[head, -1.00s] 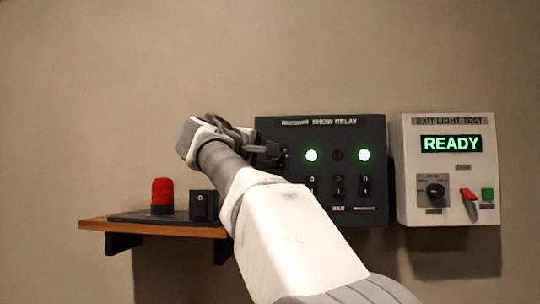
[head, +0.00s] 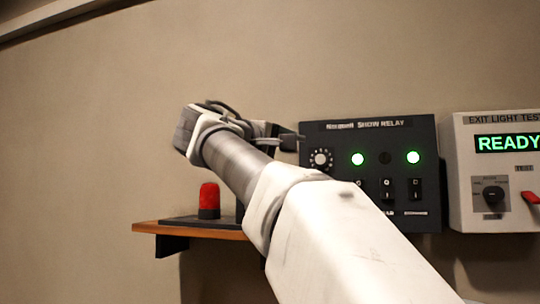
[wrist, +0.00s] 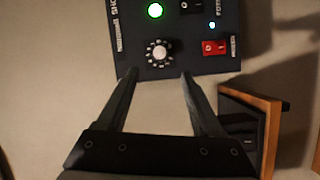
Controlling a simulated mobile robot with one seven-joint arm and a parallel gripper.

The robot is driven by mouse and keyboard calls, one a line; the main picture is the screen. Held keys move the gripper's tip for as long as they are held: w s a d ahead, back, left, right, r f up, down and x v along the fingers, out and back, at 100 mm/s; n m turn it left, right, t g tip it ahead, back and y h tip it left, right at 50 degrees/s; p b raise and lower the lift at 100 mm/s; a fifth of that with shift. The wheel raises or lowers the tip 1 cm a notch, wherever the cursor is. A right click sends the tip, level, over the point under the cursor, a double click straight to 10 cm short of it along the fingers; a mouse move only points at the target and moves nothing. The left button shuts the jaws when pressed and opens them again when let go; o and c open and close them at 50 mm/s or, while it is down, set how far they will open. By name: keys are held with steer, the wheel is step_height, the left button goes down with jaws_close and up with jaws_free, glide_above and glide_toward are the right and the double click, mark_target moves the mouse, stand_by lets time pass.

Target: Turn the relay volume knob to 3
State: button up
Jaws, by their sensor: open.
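The relay volume knob is a round dial with a pale dotted ring (head: 320,159) at the left of the black show relay panel (head: 365,130). In the wrist view, the knob (wrist: 160,52) sits just beyond the fingertips, between their lines, with nothing gripped. The numbers around it and its pointer setting are too small to read. My gripper (wrist: 158,73) is open, its two fingers apart and pointing at the panel. In the head view, my gripper (head: 289,143) is at the panel's left edge, up and left of the knob, partly hidden by my wrist.
A lit green lamp (wrist: 155,10) and a red rocker switch (wrist: 213,45) flank the knob in the wrist view. A wooden shelf (head: 190,232) with a red beacon (head: 209,200) is lower left. The exit light box (head: 463,175) reading READY is at right.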

steer(key=v, duration=0.8)
steer(key=shift+b, duration=0.3)
steer(key=s+d+f+g+y, duration=0.25)
steer(key=d+f, duration=0.35)
steer(key=f, duration=0.4)
steer(key=s+d+f+g+y, duration=0.25)
steer(key=d+f, duration=0.25)
steer(key=f, duration=0.5)
steer(key=s+f+m+g+y, duration=0.1)
steer(key=s+f+m+y, duration=0.1)
steer(key=s+f, duration=0.3)
steer(key=s+f+m+g+y, duration=0.1)
steer(key=s+f, duration=0.5)
steer(key=f, duration=0.6)
steer(key=s+d+f+m+g+y, duration=0.1)
steer(key=s+f+m+y, duration=0.2)
steer(key=s+f, duration=0.3)
step_height(320, 180, down, 3)
steer(key=shift+f+m, duration=0.25)
steer(key=shift+m, duration=0.55)
steer(key=shift+d, duration=0.1)
